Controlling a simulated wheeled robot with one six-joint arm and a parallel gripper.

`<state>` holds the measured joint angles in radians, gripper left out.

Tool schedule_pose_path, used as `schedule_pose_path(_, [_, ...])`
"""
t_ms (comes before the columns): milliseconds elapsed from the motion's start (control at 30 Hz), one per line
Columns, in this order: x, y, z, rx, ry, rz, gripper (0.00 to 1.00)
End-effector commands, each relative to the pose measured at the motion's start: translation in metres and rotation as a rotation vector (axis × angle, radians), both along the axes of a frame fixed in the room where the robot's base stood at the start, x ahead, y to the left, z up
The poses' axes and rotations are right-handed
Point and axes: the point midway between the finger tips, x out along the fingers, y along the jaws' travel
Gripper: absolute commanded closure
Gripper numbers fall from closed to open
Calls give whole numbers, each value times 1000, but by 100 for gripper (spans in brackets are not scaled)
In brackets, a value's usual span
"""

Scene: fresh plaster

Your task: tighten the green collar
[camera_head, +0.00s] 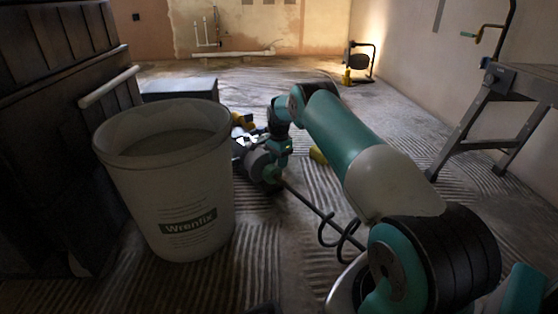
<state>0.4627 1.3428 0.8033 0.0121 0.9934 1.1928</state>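A mixing paddle lies on the floor right of the bucket, with a dark shaft (310,204) and a spiral end (343,236) partly behind my arm. At the shaft's upper end is a small green part (271,173), which looks like the green collar. It is close to my arm's teal wrist, so its edges and how tightly it sits cannot be told. My gripper (254,158) is low at this end of the shaft, beside the bucket. Its fingers are small and dark here, and I cannot tell whether they touch the collar.
A white bucket (185,228) labelled Wrenfix stands close on the left, beside a dark cabinet (55,150). A grey box (180,89) is behind it. A folding workbench (480,110) stands at right. A work lamp (360,62) lights the back.

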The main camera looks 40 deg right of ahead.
Motion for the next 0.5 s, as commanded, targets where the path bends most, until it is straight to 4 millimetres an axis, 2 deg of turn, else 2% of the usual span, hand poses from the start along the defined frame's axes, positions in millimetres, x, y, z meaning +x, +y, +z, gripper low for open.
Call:
schedule_pose_path(200, [2,12,10,-132,14,4,86])
schedule_pose_path(500, [3,24,8,-373,34,5,86])
